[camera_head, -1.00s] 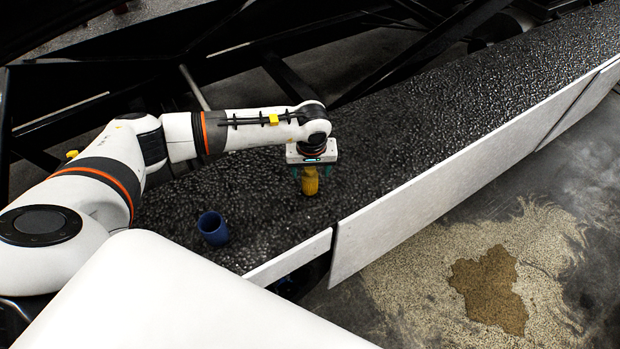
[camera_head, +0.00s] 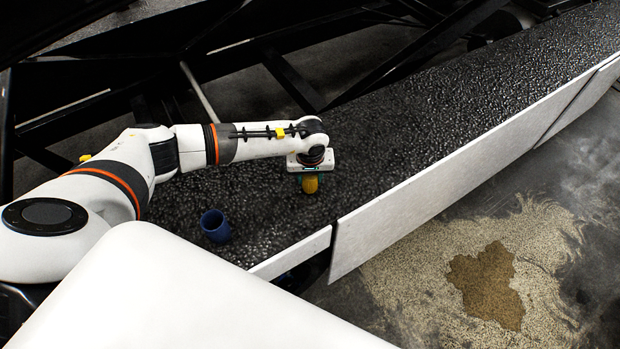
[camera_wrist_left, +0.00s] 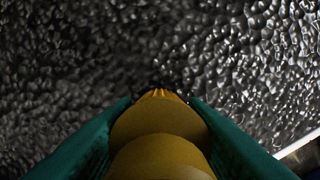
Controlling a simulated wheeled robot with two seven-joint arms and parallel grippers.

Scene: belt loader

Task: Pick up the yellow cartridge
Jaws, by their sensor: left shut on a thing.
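The yellow cartridge (camera_head: 310,184) is under my left gripper (camera_head: 310,178) in the head view, above the black belt surface. In the left wrist view the yellow cartridge (camera_wrist_left: 160,140) sits between the two green fingers of my left gripper (camera_wrist_left: 158,135), which are shut on it from both sides. The upper part of the cartridge is hidden by the gripper in the head view. I cannot tell exactly how far its lower end is from the belt. My right gripper is not in view.
A blue hollow cup-like cylinder (camera_head: 215,226) stands on the rough black belt (camera_head: 400,130), left of and nearer than the gripper. A white side panel (camera_head: 440,190) edges the belt's near side. Dark metal beams (camera_head: 290,80) lie behind. The belt to the right is clear.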

